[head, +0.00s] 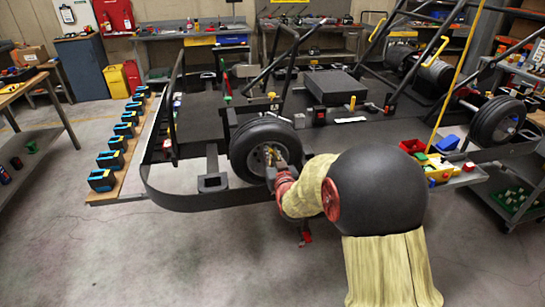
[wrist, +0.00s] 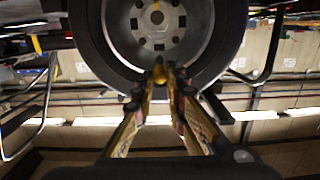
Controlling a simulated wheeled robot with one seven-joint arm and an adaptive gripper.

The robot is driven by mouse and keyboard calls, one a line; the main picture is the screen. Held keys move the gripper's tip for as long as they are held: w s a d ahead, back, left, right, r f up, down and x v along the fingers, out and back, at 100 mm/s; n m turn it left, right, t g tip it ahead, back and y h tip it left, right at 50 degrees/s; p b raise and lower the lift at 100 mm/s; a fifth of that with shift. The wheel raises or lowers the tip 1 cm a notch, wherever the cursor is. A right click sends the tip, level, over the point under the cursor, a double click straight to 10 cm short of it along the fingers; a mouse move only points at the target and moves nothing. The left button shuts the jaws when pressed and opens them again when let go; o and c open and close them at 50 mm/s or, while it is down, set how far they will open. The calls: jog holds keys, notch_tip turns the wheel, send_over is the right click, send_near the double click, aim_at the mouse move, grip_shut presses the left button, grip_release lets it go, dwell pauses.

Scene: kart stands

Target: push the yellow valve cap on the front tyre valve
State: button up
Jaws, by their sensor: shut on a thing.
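The front tyre (head: 245,142) stands upright on the kart's near side, with a grey rim. It fills the upper part of the wrist view (wrist: 88,40), with the grey rim (wrist: 185,20) facing me. My gripper (head: 274,162) is at the lower right of the rim in the head view. In the wrist view my gripper (wrist: 160,75) is shut, its two fingers closing on the small yellow valve cap (wrist: 158,61). The cap shows at the fingertips, in front of the rim's lower edge. The valve stem is hidden, and I cannot tell whether the cap touches it.
The kart's dark bumper (head: 165,198) curves around left of the tyre. Several black and blue boxes (head: 110,160) line a wooden board at left. A tray with coloured bins (head: 440,170) is at right. The grey floor in front is clear.

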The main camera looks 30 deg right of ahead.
jog(key=shift+b+x, duration=0.55)
jog(key=shift+x, duration=0.35)
jog(key=o, duration=0.8)
jog(key=shift+f, duration=0.1)
jog(key=v, duration=1.2)
